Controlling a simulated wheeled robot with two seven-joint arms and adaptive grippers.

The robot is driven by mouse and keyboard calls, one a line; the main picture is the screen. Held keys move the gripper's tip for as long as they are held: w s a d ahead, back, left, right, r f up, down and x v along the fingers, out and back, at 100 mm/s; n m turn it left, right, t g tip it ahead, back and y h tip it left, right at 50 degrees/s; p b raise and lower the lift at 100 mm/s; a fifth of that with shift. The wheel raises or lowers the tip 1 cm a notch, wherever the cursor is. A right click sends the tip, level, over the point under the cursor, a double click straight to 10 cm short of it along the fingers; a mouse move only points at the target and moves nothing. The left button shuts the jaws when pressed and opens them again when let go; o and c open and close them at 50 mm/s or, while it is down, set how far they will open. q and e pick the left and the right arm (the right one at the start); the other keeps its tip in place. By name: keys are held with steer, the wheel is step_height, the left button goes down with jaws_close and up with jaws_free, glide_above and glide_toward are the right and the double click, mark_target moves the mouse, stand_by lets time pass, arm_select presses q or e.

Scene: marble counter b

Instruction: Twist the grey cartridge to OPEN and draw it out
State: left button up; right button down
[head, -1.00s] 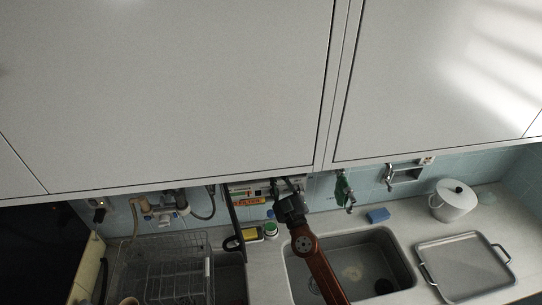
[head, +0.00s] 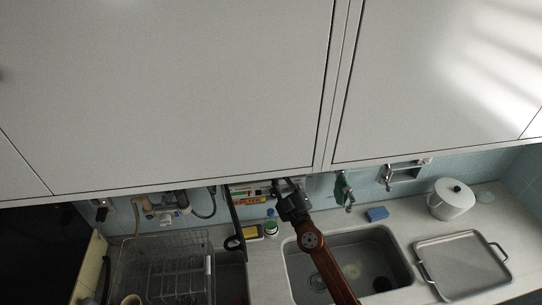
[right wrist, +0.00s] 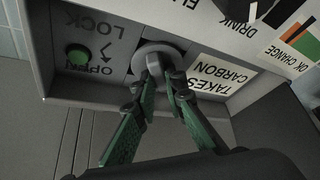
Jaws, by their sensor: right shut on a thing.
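The grey cartridge (right wrist: 158,56) shows in the right wrist view as a round grey piece with a grip bar, seated in the face of a pale housing (right wrist: 105,78). LOCK and OPEN lettering with an arrow is printed beside it, upside down in this view. My right gripper (right wrist: 162,76) is shut on the cartridge, its green fingers on either side of the bar. In the head view my right gripper (head: 284,186) reaches the wall unit under the cabinets, and the cartridge is too small to make out. My left gripper is not in view.
A green button (right wrist: 77,55) sits beside the OPEN lettering. White cabinets (head: 170,90) hang above the arm.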

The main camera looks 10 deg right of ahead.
steer(key=shift+d+f+n+g+y+p, duration=0.1)
steer(key=shift+n+g+y+p, duration=0.35)
steer(key=shift+n+p, duration=0.65)
stand_by(1.1)
steer(key=shift+s+f, duration=0.2)
steer(key=shift+s, duration=0.4)
steer(key=shift+s, duration=0.1)
steer(key=shift+s+a+p, duration=0.2)
steer(key=shift+s+p, duration=0.15)
steer(key=shift+s, duration=0.15)
stand_by(0.3)
